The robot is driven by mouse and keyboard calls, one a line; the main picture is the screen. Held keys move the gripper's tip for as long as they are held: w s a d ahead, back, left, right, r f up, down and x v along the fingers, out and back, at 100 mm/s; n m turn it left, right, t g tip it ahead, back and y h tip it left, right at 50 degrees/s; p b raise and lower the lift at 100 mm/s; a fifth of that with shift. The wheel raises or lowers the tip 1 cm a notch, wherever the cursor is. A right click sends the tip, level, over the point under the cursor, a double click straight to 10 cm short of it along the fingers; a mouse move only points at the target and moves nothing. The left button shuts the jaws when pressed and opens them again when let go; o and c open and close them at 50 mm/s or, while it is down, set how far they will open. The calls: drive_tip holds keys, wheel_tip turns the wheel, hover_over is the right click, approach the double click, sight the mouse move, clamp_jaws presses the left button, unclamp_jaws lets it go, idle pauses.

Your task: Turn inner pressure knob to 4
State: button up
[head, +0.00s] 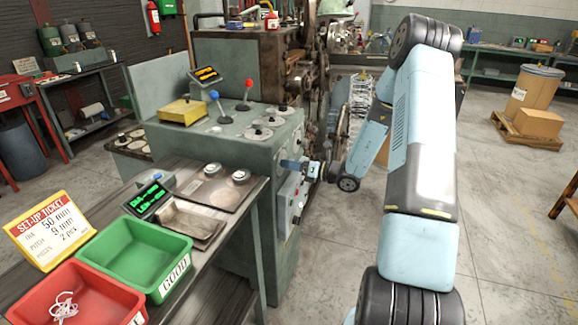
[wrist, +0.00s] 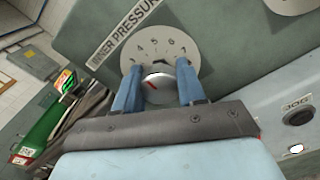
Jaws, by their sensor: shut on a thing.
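The inner pressure knob (wrist: 158,88) is a silver round knob with a red mark. It sits at the front of a pale numbered dial plate (wrist: 150,34) under an INNER PRESSURE label (wrist: 122,30). Digits show along the dial's upper arc, including 4, 5 and 6; its lower part is hidden. The red mark slants toward the upper left in the wrist view; I cannot tell its exact reading. My gripper (wrist: 158,82) is shut on the knob, one blue finger on each side.
A JOG button (wrist: 299,116) is on the panel at right. The green bin (head: 138,262), red bin (head: 75,295) and set-up ticket (head: 50,230) are on the bench at left. Open floor lies right of the machine.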

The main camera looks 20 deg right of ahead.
drive_tip(key=shift+w+d+r+m, duration=0.1)
drive_tip(key=shift+w+d+m, duration=0.15)
drive_tip(key=shift+m, duration=0.15)
drive_tip(key=o, duration=1.1)
drive_tip(key=shift+s+a, duration=0.1)
drive_tip(key=shift+c, duration=0.2)
drive_tip(key=v, duration=1.4)
